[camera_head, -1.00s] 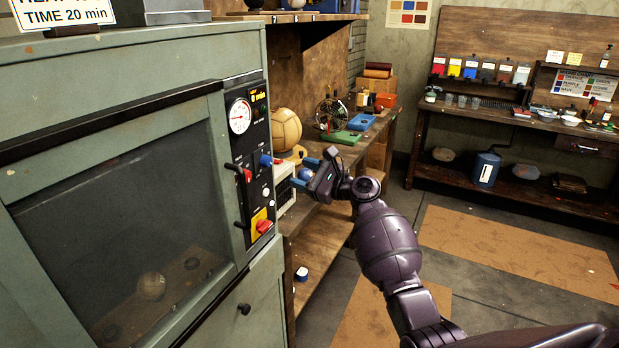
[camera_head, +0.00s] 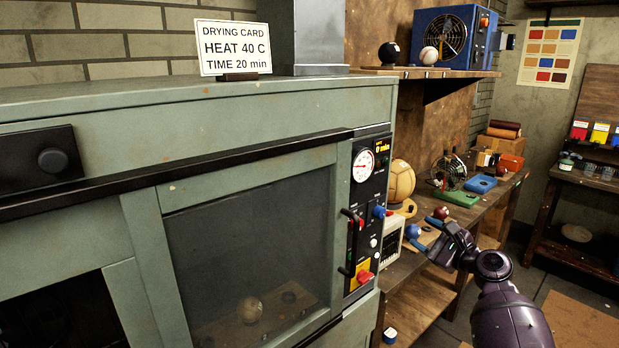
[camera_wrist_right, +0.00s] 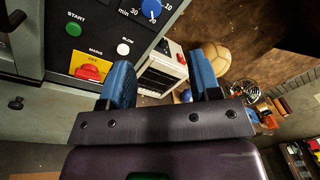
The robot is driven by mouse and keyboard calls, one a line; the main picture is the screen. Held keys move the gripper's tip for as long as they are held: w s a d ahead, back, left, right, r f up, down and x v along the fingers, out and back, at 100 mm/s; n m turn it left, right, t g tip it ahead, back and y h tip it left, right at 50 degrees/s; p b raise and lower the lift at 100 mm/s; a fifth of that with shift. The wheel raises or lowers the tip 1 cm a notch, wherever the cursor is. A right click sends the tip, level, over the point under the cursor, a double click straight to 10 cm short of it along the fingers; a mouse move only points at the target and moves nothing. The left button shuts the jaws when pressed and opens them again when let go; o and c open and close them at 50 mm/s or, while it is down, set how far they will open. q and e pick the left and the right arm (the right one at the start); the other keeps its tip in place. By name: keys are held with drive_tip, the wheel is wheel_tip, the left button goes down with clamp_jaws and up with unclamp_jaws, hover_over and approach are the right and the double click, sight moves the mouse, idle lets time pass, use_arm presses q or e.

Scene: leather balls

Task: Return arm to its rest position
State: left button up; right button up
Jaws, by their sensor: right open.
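My right arm comes in from the lower right in the head view. My right gripper (camera_head: 427,233) is open, with its blue fingers pointing left towards the drying cabinet's control panel (camera_head: 366,215). In the right wrist view, nothing shows between the two blue fingers of the gripper (camera_wrist_right: 163,78), which are spread apart. The panel, with its green start button (camera_wrist_right: 74,29) and red switch (camera_wrist_right: 88,72), lies beyond and to the left of the fingers. My left gripper is not in view.
Open floor (camera_head: 585,318) shows at right.

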use_arm(q)
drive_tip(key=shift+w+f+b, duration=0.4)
drive_tip(key=shift+b, duration=0.55)
use_arm(e)
drive_tip(key=s+a+f+n+g+h, duration=0.1)
drive_tip(key=s+f+n+h, duration=0.3)
drive_tip(key=s+f+n, duration=0.6)
drive_tip(key=s+a+f+n+g+h, duration=0.1)
drive_tip(key=s+f+n+g+h, duration=0.2)
drive_tip(key=s+f+n, duration=0.8)
drive_tip(key=s+f+h, duration=0.1)
drive_tip(key=s+f, duration=0.4)
drive_tip(key=s, duration=0.4)
drive_tip(key=s+f+h, duration=0.1)
drive_tip(key=s+f, duration=0.4)
drive_tip(key=s, duration=0.4)
drive_tip(key=shift+s+a+f+n+h, duration=0.2)
drive_tip(key=shift+s+a+n+h, duration=0.1)
drive_tip(key=shift+a, duration=0.05)
